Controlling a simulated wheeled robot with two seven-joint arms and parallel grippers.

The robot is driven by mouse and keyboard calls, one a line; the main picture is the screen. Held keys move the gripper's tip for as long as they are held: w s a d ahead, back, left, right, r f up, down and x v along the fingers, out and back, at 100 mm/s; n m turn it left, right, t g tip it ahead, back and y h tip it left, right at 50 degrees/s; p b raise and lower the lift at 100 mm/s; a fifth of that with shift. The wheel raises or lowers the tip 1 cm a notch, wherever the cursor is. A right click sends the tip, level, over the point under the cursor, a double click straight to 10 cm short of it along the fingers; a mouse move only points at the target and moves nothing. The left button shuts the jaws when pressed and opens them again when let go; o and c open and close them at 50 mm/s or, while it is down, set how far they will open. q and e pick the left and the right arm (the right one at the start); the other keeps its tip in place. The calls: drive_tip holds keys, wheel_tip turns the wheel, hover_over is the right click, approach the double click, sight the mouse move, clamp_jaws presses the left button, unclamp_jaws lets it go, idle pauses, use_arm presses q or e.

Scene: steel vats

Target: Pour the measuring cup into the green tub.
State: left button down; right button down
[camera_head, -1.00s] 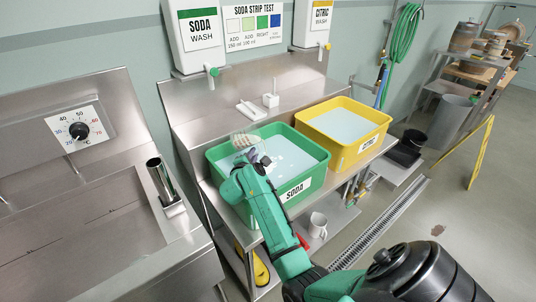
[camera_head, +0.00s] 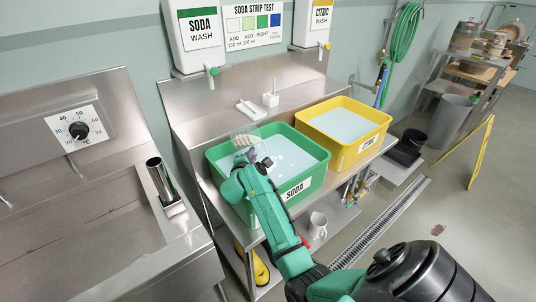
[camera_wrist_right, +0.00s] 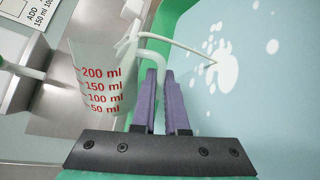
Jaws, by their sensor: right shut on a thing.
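The green tub (camera_head: 303,199), labelled SODA, stands on the steel bench and holds pale liquid. My right gripper (camera_head: 255,157) is over its left part. It is shut on the handle of the measuring cup (camera_head: 244,138), a clear cup with red ml marks. In the right wrist view, the purple fingers of my right gripper (camera_wrist_right: 165,100) grip the white handle of the measuring cup (camera_wrist_right: 104,85). A thin white streak runs from the cup's rim to a white patch on the liquid. More white spots float there. My left gripper is out of view.
A yellow tub (camera_head: 369,153), labelled CITRIC, stands right of the green one. A steel cylinder (camera_head: 160,178) stands at left. A white jug (camera_head: 318,225) is on the lower shelf. A small white tray (camera_head: 250,110) lies behind the green tub.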

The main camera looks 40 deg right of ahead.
drive_tip(key=shift+w+a+f+m+b, duration=0.15)
drive_tip(key=shift+f+m+b, duration=0.2)
drive_tip(key=shift+m, duration=0.15)
idle(0.7)
drive_tip(key=shift+s+d+r+m+t+y, duration=0.25)
drive_tip(key=shift+m+t+y, duration=0.15)
drive_tip(key=shift+m, duration=0.2)
idle(0.9)
drive_tip(key=shift+w+a+f+m+y+b, duration=0.1)
drive_tip(key=shift+f+m+y+b, duration=0.2)
drive_tip(key=shift+f+m+b, duration=0.25)
idle(0.8)
drive_tip(key=shift+r+m, duration=0.2)
drive_tip(key=shift+m, duration=0.05)
